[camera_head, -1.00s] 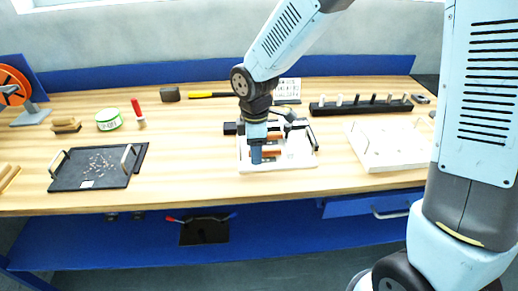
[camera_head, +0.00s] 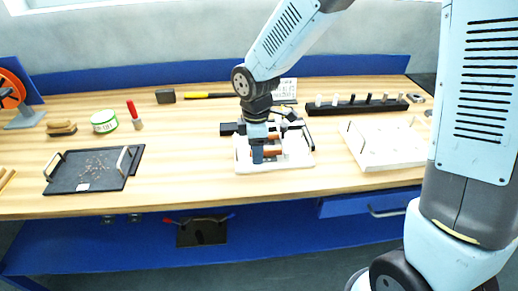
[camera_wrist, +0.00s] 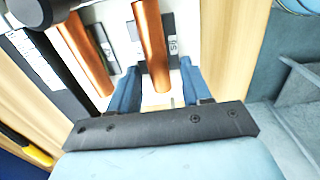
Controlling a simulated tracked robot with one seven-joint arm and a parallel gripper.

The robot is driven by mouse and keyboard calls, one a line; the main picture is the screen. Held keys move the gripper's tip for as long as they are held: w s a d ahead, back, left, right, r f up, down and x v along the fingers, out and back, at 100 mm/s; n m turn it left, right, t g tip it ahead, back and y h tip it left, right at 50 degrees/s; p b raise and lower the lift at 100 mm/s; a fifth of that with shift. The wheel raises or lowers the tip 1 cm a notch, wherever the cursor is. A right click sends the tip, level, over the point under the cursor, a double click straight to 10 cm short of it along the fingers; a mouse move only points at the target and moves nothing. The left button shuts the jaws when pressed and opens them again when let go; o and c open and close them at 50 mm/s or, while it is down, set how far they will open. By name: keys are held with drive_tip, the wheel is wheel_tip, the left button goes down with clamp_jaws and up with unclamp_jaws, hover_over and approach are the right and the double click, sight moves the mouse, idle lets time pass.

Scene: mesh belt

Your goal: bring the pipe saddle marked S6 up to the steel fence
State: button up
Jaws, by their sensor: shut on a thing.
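My gripper (camera_head: 257,157) points down into a white tray (camera_head: 245,166) on the bench. In the wrist view its two blue fingers (camera_wrist: 160,88) stand on either side of a copper-coloured pipe saddle (camera_wrist: 152,45) and are shut on it. The saddle has a grey plate with a small label; the marking is sideways and I cannot read it surely. A second copper piece (camera_wrist: 84,50) lies left of it, apart from the fingers. Copper pieces also show beside the gripper in the head view (camera_head: 272,152). I cannot tell which part is the steel fence.
A black bar with several pegs (camera_head: 355,107) stands behind right. A white board (camera_head: 375,150) lies right of the tray. A dark tray with handles (camera_head: 90,170), a green-labelled tin (camera_head: 104,122) and a red-handled tool (camera_head: 134,112) are left. Bench between dark and white trays is clear.

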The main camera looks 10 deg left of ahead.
drive_tip(key=shift+w+d, duration=0.1)
drive_tip(key=shift+d, duration=0.15)
drive_tip(key=o, duration=1.4)
drive_tip(key=shift+c, duration=0.2)
drive_tip(key=shift+r, duration=0.1)
wheel_tip(320, 180, up, 13)
drive_tip(key=s+d+r+m+t, duration=0.1)
drive_tip(key=d+r+m, duration=0.35)
drive_tip(key=d, duration=0.35)
drive_tip(key=s+d+r+m+t, duration=0.1)
drive_tip(key=d+r+m+t, duration=0.15)
drive_tip(key=d+m, duration=0.4)
drive_tip(key=s+d+r+m+t, duration=0.1)
drive_tip(key=s+d+m, duration=0.3)
drive_tip(key=d, duration=0.4)
drive_tip(key=s+d+r+m+t, duration=0.1)
drive_tip(key=s+d+r+m, duration=0.1)
drive_tip(key=s+d+m, duration=0.3)
drive_tip(key=d, duration=0.3)
drive_tip(key=shift+s+m, duration=0.2)
drive_tip(key=shift+m, duration=0.1)
